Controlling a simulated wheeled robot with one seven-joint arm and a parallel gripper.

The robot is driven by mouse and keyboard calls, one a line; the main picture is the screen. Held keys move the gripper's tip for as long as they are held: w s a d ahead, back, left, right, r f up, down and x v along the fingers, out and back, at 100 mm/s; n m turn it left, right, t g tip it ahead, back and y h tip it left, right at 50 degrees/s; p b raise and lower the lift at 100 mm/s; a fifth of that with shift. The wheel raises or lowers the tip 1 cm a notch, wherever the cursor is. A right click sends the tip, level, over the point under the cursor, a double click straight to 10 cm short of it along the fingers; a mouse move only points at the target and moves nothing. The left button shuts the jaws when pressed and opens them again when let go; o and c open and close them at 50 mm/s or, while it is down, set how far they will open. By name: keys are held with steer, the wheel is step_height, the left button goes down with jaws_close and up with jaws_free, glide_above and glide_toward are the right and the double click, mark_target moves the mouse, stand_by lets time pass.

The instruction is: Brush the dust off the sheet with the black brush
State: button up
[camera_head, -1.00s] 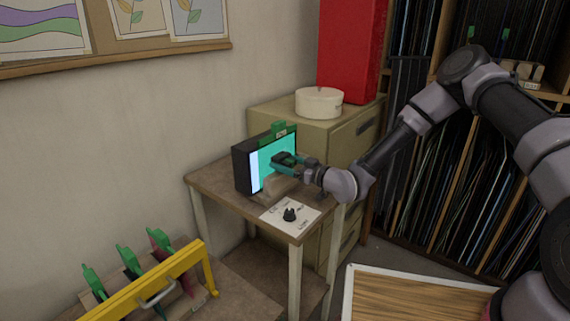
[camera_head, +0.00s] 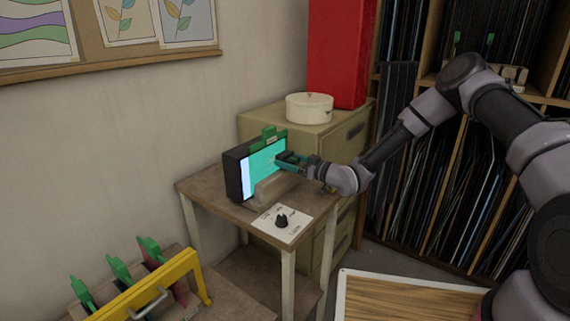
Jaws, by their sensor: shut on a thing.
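The teal sheet (camera_head: 261,160) stands upright against the bright face of a black light box (camera_head: 233,177) on a small brown table. A white lit strip shows along the sheet's left side. My gripper (camera_head: 294,159) is at the sheet's right part, shut on a small green and dark tool (camera_head: 288,156), which looks like the black brush. Its tip is at or very near the sheet's face; I cannot tell if it touches. Its bristles are mostly hidden. Dust is too small to make out.
A white card with a black knob (camera_head: 282,221) lies at the table's front. A beige block (camera_head: 275,189) stands before the sheet, and a green clip (camera_head: 268,134) is above it. A yellow rack (camera_head: 150,288) with several green-handled tools is at lower left. A cabinet (camera_head: 345,135) stands behind.

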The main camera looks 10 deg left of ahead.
mark_target(267, 165)
steer(key=shift+w+d, duration=0.15)
steer(key=shift+s+a, duration=0.5)
steer(key=shift+s, duration=0.7)
steer(key=shift+s+a, duration=0.5)
steer(key=shift+s, duration=0.65)
steer(key=shift+s+a, duration=0.5)
steer(key=shift+s, duration=0.7)
steer(key=v, duration=0.6)
steer(key=shift+v, duration=1.5)
